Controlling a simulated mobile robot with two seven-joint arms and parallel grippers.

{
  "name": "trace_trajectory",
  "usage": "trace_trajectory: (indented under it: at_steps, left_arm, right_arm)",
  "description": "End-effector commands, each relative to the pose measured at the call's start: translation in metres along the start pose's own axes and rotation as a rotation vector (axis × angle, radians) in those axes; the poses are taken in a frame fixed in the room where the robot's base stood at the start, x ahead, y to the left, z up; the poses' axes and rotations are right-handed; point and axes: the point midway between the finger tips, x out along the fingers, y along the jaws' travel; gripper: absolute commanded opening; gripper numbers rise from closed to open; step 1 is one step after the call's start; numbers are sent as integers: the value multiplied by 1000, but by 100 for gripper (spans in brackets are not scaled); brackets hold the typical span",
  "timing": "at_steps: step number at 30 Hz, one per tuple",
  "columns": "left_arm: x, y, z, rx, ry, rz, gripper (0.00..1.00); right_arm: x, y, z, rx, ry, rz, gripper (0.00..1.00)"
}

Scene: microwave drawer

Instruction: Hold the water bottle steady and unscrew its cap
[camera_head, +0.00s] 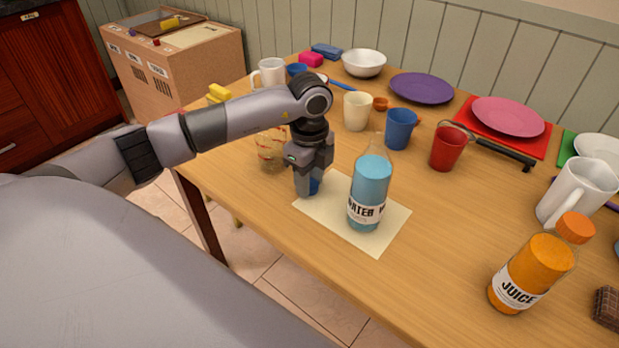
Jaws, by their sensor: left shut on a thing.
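The water bottle (370,190) stands upright on a cream mat (396,226) on the table. It holds light blue liquid and has a white label. Its clear neck shows no cap on top. My left gripper (308,188) points down just left of the bottle, apart from it and low over the mat's left edge. It is shut on a small blue thing, which looks like the bottle's cap (314,187); the fingers partly hide it. My right gripper is not in view.
A juice bottle (530,275) with an orange cap stands at the right front, near a white pitcher (577,192). A blue cup (401,129), a red cup (448,148) and a cream cup (357,111) stand behind the bottle. A glass jar (268,152) stands behind my left gripper.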

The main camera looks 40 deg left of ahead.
Motion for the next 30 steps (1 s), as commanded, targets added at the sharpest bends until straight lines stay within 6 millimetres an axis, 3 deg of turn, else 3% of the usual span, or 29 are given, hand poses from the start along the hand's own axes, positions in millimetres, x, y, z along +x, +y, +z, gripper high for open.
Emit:
trace_trajectory:
  at_steps: [6,7,9,20,23,30]
  left_arm:
    - [4,0,0,0,1,0,0]
    - [3,0,0,0,1,0,46]
    - [3,0,0,0,1,0,62]
    - [-3,0,0,0,1,0,62]
    - [-16,-1,0,0,2,-3,62]
    - [-68,-1,0,0,1,-5,62]
  right_arm:
    - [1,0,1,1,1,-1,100]
    - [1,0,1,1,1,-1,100]
    - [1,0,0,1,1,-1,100]
    - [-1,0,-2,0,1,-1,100]
    - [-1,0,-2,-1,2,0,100]
    - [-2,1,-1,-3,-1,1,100]
